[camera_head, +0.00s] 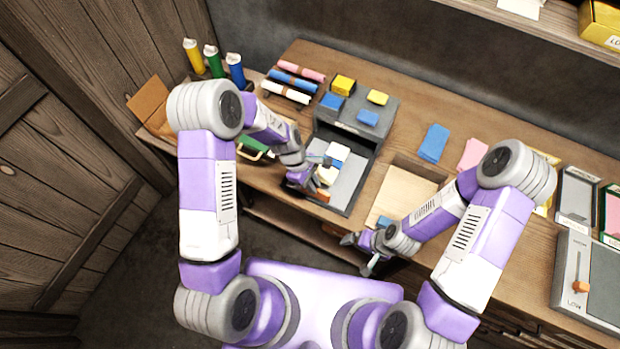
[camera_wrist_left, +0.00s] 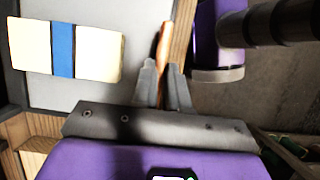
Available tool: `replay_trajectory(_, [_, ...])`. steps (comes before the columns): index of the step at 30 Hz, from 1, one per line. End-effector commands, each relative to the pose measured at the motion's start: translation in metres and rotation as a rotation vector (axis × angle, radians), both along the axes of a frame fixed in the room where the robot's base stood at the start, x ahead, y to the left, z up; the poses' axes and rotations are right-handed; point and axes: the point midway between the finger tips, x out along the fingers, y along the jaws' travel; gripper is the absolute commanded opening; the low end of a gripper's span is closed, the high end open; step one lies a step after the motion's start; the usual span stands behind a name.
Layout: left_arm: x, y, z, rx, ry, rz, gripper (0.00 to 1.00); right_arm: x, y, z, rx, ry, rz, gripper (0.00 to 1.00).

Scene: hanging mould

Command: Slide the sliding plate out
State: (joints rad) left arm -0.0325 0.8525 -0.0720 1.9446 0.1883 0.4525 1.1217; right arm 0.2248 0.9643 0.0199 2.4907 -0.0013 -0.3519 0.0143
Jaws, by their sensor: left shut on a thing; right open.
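The sliding plate (camera_head: 352,188) is a light grey panel in the dark grey machine (camera_head: 358,118) on the bench. Its orange-brown handle (camera_head: 323,195) is at the front edge, partly hidden by my left gripper (camera_head: 312,184). In the left wrist view my left gripper (camera_wrist_left: 163,82) is shut on the orange handle (camera_wrist_left: 165,42), beside the plate (camera_wrist_left: 140,50). Cream blocks with a blue strip (camera_wrist_left: 63,52) lie on the plate. My right gripper (camera_head: 360,254) is open and empty, in front of the bench edge.
A shallow wooden tray (camera_head: 400,194) is right of the machine. Blue and yellow blocks (camera_head: 367,117) sit on top of the machine. Free floor shows in front of the bench.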

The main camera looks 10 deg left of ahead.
Motion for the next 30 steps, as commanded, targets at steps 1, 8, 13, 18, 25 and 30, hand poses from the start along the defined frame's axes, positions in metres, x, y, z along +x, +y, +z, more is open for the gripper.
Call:
replay_trajectory(1, [-0.003, 0.000, 0.000, 0.000, 0.008, -0.003, 0.00, 0.000, 0.000, 0.000, 0.000, 0.000, 0.000, 0.97])
replay_trajectory(8, [-0.004, 0.001, -0.001, 0.001, 0.011, -0.002, 0.00, 0.000, 0.000, 0.000, 0.000, 0.000, 0.000, 0.97])
replay_trajectory(13, [-0.004, 0.002, -0.001, 0.001, 0.011, -0.001, 0.35, 0.000, 0.000, 0.000, 0.000, 0.000, 0.000, 0.97])
replay_trajectory(18, [-0.003, 0.001, -0.001, 0.000, 0.008, -0.001, 0.39, 0.000, 0.000, 0.000, 0.000, 0.000, 0.000, 0.97])
replay_trajectory(25, [-0.001, 0.003, 0.006, 0.001, 0.003, 0.001, 0.39, 0.000, 0.000, 0.000, 0.000, 0.000, 0.000, 0.97])
replay_trajectory(30, [0.002, 0.013, 0.031, 0.001, 0.002, 0.000, 0.39, 0.000, 0.000, 0.002, 0.000, 0.000, 0.000, 0.97])
